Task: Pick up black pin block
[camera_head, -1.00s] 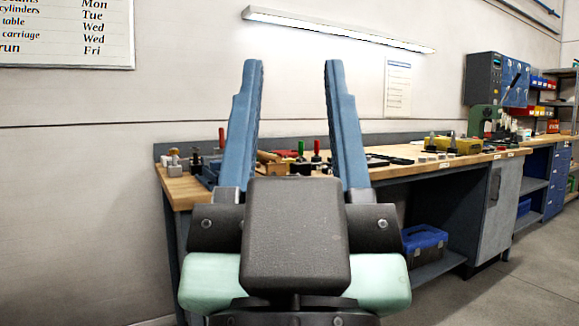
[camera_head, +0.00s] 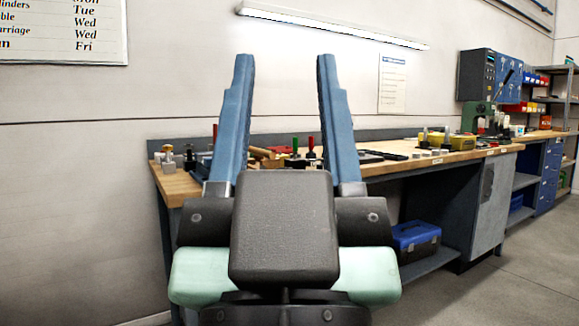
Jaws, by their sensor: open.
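My gripper (camera_head: 286,60) is open and empty, with its two blue fingers pointing up and spread wide in the middle of the view. It appears in front of the workbench (camera_head: 178,186), well apart from it. Small dark items stand on the bench between the fingers, including a dark block with a green upright (camera_head: 295,148) and one with a red upright (camera_head: 311,146). More dark items with uprights (camera_head: 424,139) stand further right. I cannot tell which of these is the black pin block. The fingers and gripper body hide part of the bench top.
Small metal parts (camera_head: 168,157) sit at the bench's left end. A yellow item (camera_head: 462,142) and a green machine (camera_head: 478,116) are to the right. A blue toolbox (camera_head: 415,241) sits on the shelf below. Open floor (camera_head: 500,285) lies at the right front.

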